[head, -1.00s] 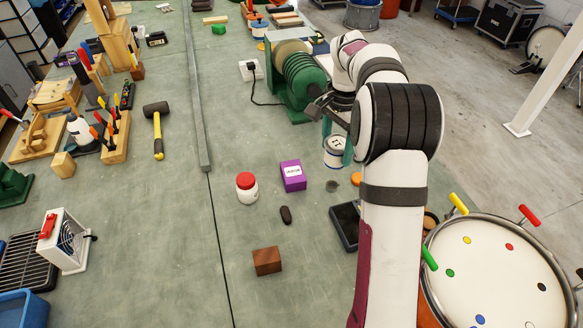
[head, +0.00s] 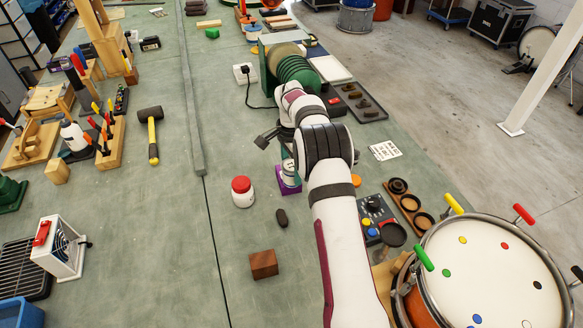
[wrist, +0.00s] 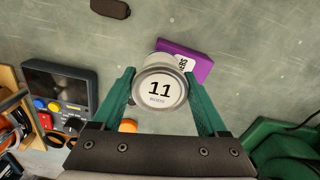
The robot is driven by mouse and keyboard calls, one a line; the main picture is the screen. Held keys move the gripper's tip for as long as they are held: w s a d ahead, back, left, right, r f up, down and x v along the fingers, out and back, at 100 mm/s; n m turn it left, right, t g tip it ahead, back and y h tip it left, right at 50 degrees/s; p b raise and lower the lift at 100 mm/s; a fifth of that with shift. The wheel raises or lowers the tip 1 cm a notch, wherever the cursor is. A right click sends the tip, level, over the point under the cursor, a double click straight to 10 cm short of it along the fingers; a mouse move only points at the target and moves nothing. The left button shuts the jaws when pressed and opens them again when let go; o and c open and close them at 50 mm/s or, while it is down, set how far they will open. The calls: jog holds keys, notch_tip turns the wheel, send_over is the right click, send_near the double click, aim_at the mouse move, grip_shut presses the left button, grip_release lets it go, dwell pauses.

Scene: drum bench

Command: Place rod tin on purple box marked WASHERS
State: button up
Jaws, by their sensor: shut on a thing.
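In the head view the tin (head: 290,173) is upright and overlaps the purple box (head: 281,184). In the wrist view the purple box (wrist: 199,64) sticks out behind the tin to the upper right, its white label partly covered. I cannot tell whether the tin touches the box. My fingers are mostly hidden in the head view.
A red-lidded white jar (head: 242,191) stands just left of the box. A dark oval object (head: 281,217) and a brown wooden block (head: 263,264) lie nearer. A green machine (head: 291,69) stands behind. A control panel (head: 375,215) is to the right. Open bench lies left of the jar.

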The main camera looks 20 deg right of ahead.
aim_at(291, 164)
jog(key=shift+f, duration=0.1)
jog(key=o, duration=1.5)
jog(key=shift+c, duration=0.2)
notch_tip(291, 164, up, 12)
jog(key=s+a+r+n, duration=0.3)
jog(key=s+a+r, duration=0.1)
jog(key=s+r, duration=0.3)
jog(key=s+a+r+n+y, duration=0.1)
jog(key=s+a+n, duration=0.15)
jog(key=s, duration=0.45)
jog(key=s+a+r+n, duration=0.1)
jog(key=s+a+r, duration=0.15)
jog(key=s, duration=0.45)
jog(key=s+a+f+n, duration=0.2)
jog(key=s+f, duration=0.1)
jog(key=s, duration=0.6)
jog(key=s+a+f+n, duration=0.2)
jog(key=s+f, duration=0.2)
jog(key=s, duration=0.6)
jog(key=shift+y, duration=0.4)
